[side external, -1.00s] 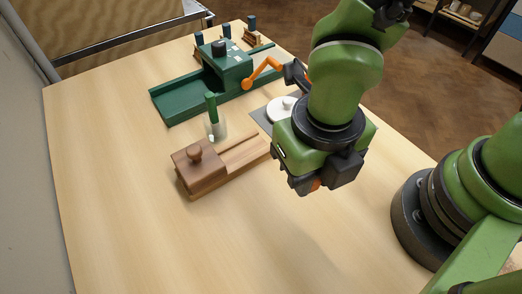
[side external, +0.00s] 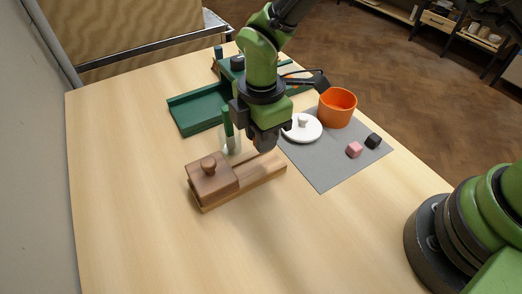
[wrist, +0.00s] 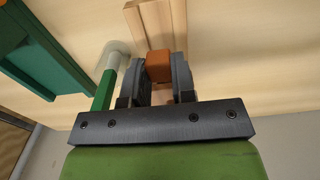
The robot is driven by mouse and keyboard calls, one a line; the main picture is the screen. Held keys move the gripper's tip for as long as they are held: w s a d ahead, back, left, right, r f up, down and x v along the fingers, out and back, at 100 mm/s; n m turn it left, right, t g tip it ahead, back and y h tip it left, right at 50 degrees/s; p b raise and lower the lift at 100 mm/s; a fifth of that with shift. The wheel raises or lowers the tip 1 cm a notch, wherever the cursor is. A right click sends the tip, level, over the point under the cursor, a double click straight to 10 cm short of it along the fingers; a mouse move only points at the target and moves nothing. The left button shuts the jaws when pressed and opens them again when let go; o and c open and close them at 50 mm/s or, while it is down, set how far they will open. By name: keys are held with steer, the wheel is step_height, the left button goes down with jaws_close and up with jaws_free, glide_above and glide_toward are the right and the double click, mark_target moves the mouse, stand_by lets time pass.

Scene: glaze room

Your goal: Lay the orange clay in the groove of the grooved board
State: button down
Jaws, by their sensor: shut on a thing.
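My gripper (wrist: 160,75) is shut on the orange clay (wrist: 159,66), a small block between the two fingers in the wrist view. In the side view my gripper (side external: 264,142) is above the right part of the grooved board (side external: 262,179), and only a sliver of orange shows at its tips. The clay looks held above the board; the exact gap is hard to tell. The board is wooden, with a groove along it, and shows ahead of the clay in the wrist view (wrist: 133,20). A wooden block with a knob (side external: 212,178) sits on its left end.
A clear cup (side external: 231,145) with a green-handled tool stands close behind the board. A green machine with a tray (side external: 197,108) is behind. On a grey mat (side external: 322,172) are an orange pot (side external: 337,108), a white lid (side external: 301,129), a pink cube (side external: 354,150) and a black cube (side external: 373,141).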

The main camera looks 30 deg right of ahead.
mark_target(261, 163)
steer(key=shift+f, duration=2.25)
steer(key=c, duration=0.9)
jaws_free()
steer(key=shift+f, duration=0.15)
steer(key=shift+c, duration=0.2)
